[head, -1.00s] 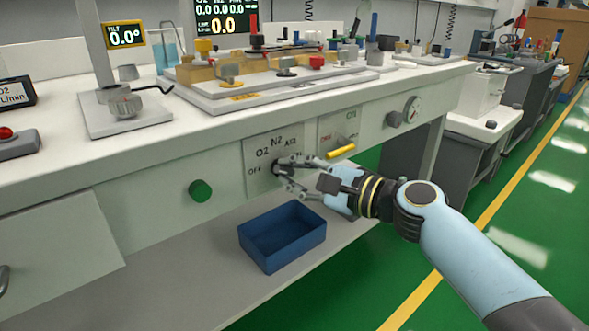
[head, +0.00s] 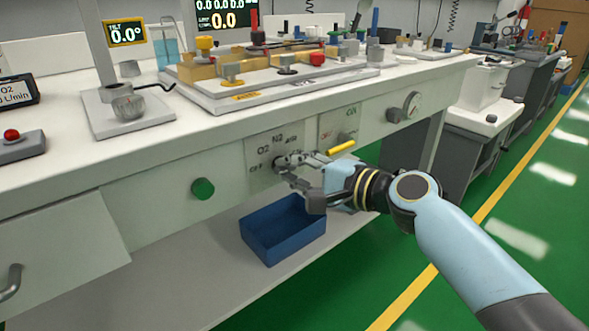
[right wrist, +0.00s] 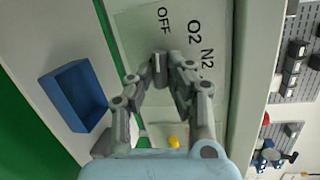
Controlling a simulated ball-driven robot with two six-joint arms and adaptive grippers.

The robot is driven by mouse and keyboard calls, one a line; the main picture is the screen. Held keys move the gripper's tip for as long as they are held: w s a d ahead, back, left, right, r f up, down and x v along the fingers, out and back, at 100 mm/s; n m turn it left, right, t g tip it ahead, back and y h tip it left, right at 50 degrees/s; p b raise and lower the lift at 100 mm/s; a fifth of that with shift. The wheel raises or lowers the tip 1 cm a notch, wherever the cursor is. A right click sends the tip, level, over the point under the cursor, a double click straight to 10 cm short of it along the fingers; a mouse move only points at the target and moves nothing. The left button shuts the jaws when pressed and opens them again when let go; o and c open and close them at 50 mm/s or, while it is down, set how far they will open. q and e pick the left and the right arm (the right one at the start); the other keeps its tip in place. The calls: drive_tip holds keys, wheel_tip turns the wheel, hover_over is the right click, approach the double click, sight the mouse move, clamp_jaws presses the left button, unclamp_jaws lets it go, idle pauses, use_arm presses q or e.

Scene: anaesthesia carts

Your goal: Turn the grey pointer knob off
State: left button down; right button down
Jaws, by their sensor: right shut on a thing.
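The grey pointer knob (head: 278,163) sits on a pale panel (head: 258,180) on the bench front, with OFF, O2, N2 and AIR marked around it. My right gripper (head: 284,162) is at the knob with its fingers shut on it. In the right wrist view, the fingertips (right wrist: 167,68) close around the grey knob just below the OFF and O2 marks. The fingers hide most of the knob, so I cannot tell exactly which mark it points to. My left gripper is not in view.
A yellow lever (head: 341,147) on the neighbouring panel is close to my right fingers. A blue bin (head: 283,235) stands on the shelf below. Green floor lies clear at right.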

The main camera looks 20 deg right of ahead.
drive_tip(key=c, duration=1.3)
unclamp_jaws()
drive_tip(key=v, duration=1.2)
